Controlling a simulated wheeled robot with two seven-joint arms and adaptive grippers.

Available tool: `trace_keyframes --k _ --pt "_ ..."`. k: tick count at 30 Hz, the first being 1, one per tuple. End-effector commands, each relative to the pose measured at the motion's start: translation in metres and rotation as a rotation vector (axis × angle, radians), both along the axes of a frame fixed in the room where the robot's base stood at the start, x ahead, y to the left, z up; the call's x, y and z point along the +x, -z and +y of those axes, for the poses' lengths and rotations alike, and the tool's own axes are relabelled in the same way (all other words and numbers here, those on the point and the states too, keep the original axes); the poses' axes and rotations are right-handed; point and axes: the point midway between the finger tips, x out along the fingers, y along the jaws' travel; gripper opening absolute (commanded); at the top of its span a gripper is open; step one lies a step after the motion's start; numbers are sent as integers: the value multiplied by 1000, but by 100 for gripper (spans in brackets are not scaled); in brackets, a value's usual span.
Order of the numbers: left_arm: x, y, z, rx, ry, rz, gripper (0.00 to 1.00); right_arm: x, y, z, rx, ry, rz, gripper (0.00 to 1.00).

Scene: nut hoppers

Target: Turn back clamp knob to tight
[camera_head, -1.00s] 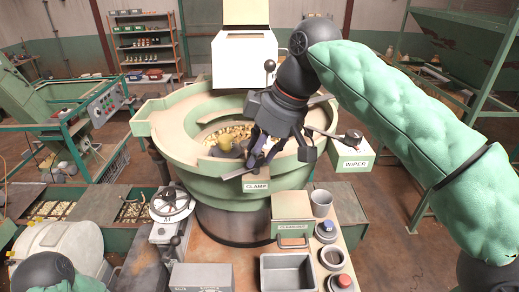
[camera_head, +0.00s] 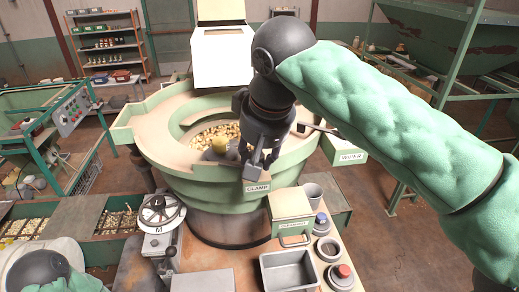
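The CLAMP label (camera_head: 257,188) is on the near rim of the green bowl feeder (camera_head: 165,165). My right gripper (camera_head: 257,172) points down just above and behind this label, at the bowl's rim.
A yellow-topped part (camera_head: 219,146) stands in the bowl left of my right gripper. The WIPER box (camera_head: 350,157) is at the bowl's right. In front are a handwheel (camera_head: 160,212), a grey tray (camera_head: 290,270), a green box (camera_head: 290,204), a cup (camera_head: 312,192) and buttons (camera_head: 342,272).

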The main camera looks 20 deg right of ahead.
Motion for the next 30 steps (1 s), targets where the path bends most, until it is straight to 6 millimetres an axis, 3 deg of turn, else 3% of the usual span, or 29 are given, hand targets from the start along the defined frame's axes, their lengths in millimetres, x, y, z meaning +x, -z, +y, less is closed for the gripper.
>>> trace_keyframes --k 15,30 --pt "0 -1 0 0 0 0 40 1 4 5 -5 385 8 0" --pt "0 -1 0 0 0 0 40 1 4 5 -3 493 7 0"
